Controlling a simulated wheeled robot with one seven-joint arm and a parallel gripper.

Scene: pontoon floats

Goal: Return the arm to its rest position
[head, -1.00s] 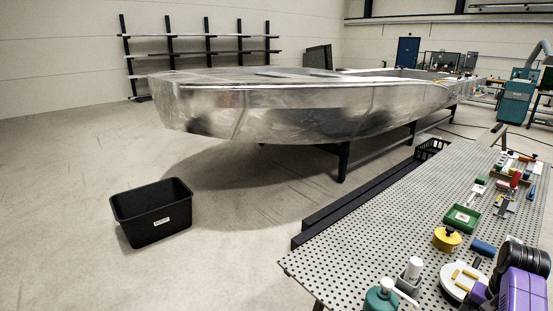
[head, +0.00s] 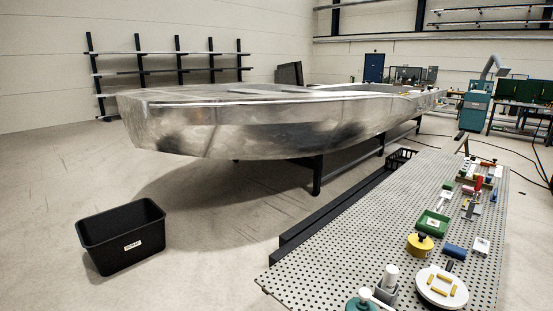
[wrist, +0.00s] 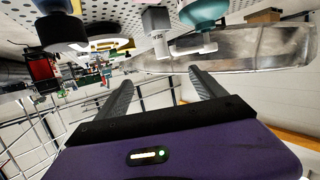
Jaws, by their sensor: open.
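My gripper (wrist: 160,80) shows in the wrist view as a purple body with two dark fingers. The fingers stand apart with nothing between them, so it is open and empty. The wrist view looks upside down, with the perforated bench top along its upper edge. My gripper is apart from the things on the bench. My arm does not show in the head view now.
The perforated bench (head: 330,255) holds a white round dish (head: 442,298), a yellow tin (head: 420,245), a green tray (head: 432,222) and pump bottles. A black bin (head: 122,238) stands on open floor. A metal hull (head: 270,122) rests on supports behind.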

